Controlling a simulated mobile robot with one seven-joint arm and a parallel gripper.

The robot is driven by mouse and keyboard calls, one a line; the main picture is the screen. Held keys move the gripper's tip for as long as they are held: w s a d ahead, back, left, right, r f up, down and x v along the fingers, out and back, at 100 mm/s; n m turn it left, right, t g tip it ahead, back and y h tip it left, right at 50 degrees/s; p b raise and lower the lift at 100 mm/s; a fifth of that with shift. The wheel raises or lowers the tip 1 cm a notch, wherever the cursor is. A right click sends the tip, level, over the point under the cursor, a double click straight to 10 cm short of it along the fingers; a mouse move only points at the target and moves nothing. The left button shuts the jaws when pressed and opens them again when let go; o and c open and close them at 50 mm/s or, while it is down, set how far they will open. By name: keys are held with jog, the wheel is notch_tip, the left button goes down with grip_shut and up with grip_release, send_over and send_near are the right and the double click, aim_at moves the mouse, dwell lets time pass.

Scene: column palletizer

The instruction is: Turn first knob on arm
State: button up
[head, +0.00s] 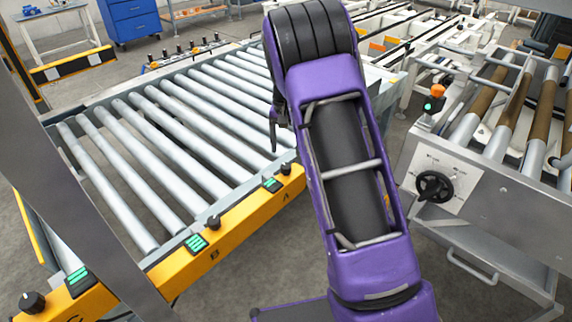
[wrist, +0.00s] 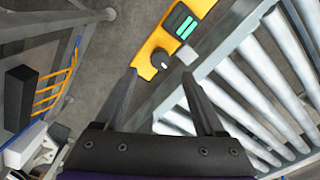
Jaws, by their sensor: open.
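A yellow rail (head: 238,222) runs along the near side of a roller conveyor. It carries dark knobs beside green displays: one knob by the letter A (head: 285,168), one by B (head: 213,222), and one by C (head: 32,302) at the lower left. My gripper (head: 274,135) is mostly hidden behind my purple arm; a dark finger points down above the rollers. In the wrist view my gripper (wrist: 160,75) is open and empty, with a knob (wrist: 161,60) on the yellow rail seen between the fingertips. I cannot tell the distance to it.
The conveyor's steel rollers (head: 150,150) lie left of my arm. At right, a machine panel holds a black handwheel (head: 434,186) and an orange-topped button (head: 436,95). A blue cabinet (head: 130,20) stands at the back. Grey floor is free between conveyor and machine.

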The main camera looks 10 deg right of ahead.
aim_at(286, 165)
notch_tip(286, 165, down, 7)
jog(key=shift+r, duration=0.1)
dwell(0.3)
grip_shut()
